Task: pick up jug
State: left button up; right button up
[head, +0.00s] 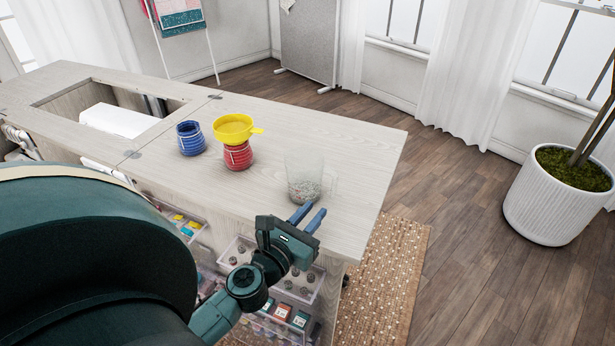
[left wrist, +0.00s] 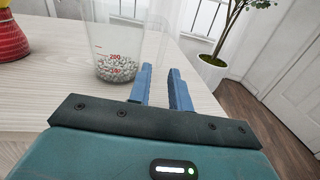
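The jug (head: 304,179) is a clear beaker with red markings and small grey beads in its bottom. It stands upright near the right front part of the cabinet top. My left gripper (head: 310,215) is at the front edge of the top, just short of the jug, with its two blue fingers apart and nothing between them. In the left wrist view the jug (left wrist: 118,50) stands beyond and left of the fingers (left wrist: 160,85), close to the left finger; I cannot tell whether they touch. My right gripper is not in view.
A red jar (head: 238,156) with a yellow funnel (head: 234,127) on it stands left of the jug, beside a blue jar (head: 190,138). The cabinet top (head: 352,150) is bare right of the jug. Clear drawers (head: 290,282) jut out below the front edge.

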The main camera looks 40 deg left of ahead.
aim_at(332, 191)
pick_arm(q)
jog(key=w, duration=0.3)
jog(key=shift+w+a, duration=0.15)
jog(key=shift+w, duration=0.2)
jog(key=shift+w+a+r+p, duration=0.1)
jog(key=shift+w+p, duration=0.25)
jog(key=shift+w, duration=1.05)
jog(key=shift+w+a+r+p, duration=0.1)
jog(key=shift+w+p, duration=0.2)
jog(key=shift+w, duration=1.05)
grip_shut()
